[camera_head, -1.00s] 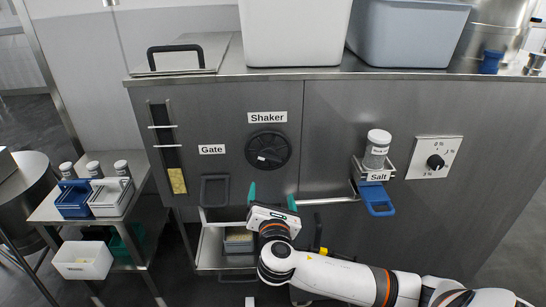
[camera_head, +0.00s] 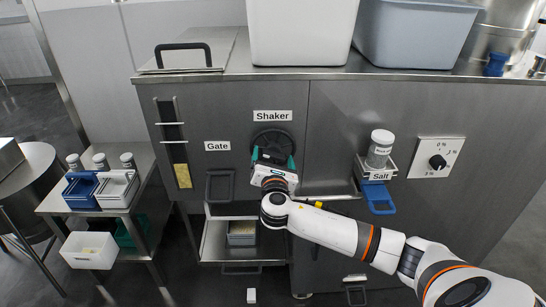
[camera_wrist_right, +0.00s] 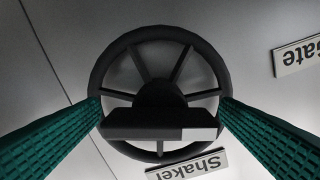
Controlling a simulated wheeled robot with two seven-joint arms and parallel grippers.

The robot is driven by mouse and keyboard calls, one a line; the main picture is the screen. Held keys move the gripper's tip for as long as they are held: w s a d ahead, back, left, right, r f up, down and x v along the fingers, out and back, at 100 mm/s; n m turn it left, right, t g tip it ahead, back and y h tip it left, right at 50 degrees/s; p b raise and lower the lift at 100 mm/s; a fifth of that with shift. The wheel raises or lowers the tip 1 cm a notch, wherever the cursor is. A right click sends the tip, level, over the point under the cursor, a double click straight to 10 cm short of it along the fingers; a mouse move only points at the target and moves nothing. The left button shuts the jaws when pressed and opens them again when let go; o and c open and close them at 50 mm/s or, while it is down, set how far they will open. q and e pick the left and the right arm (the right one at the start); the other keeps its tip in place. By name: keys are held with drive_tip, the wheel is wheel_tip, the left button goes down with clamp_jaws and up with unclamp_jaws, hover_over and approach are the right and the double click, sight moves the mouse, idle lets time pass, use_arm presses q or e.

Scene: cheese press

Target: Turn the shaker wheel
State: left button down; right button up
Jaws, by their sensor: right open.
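The shaker wheel (camera_head: 273,139) is a round black spoked wheel on the steel cabinet front, below the "Shaker" label (camera_head: 272,116). My right gripper (camera_head: 273,160) is in front of its lower part and hides some of it. In the right wrist view the wheel (camera_wrist_right: 187,68) fills the middle, with a black handle bar with a small white patch (camera_wrist_right: 160,122) across its hub. The green fingers of the right gripper (camera_wrist_right: 160,112) are spread on either side of the wheel, overlapping its left and right rim in the picture. I cannot tell whether they touch it. My left gripper is not in view.
Left of the wheel is the gate handle (camera_head: 220,186). To the right are the salt holder (camera_head: 376,173) with a blue handle and a dial (camera_head: 438,161). Below, an open drawer (camera_head: 212,240) sticks out. A side table (camera_head: 135,190) holds small crates at left.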

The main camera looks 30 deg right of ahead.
drive_tip(key=c, duration=1)
